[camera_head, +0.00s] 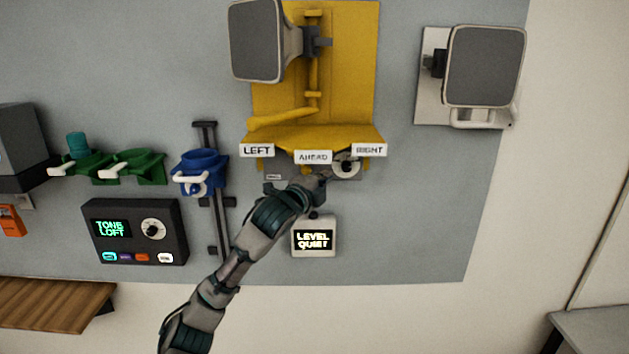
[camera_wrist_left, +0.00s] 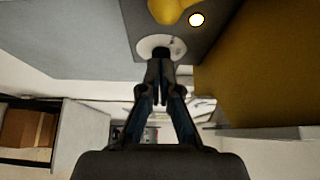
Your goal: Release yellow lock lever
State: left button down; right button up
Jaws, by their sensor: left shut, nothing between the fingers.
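The yellow panel (camera_head: 350,60) stands on the grey wall and carries a yellow upright post with a grey speaker (camera_head: 256,40). A yellow lever-like bar (camera_head: 282,119) reaches left from the foot of the post, above the LEFT, AHEAD and RIGHT labels. My left gripper (camera_head: 322,178) is below the AHEAD label, beside a round white disc (camera_head: 346,167). In the left wrist view, my left gripper (camera_wrist_left: 159,64) is shut and empty, its tips close to the white disc (camera_wrist_left: 160,42). A rounded yellow part (camera_wrist_left: 172,10) shows above the disc; I cannot tell whether it is the lock lever.
A LEVEL QUIET display (camera_head: 313,238) is just below the gripper. A second speaker (camera_head: 484,66) is at the right. A blue holder (camera_head: 199,170) on a rail, green holders (camera_head: 134,165) and a TONE LOFT box (camera_head: 135,232) are at the left.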

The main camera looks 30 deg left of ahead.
pick_arm(q)
jog(key=a, duration=0.3)
jog(key=shift+a+p, duration=0.4)
jog(key=shift+w, duration=0.1)
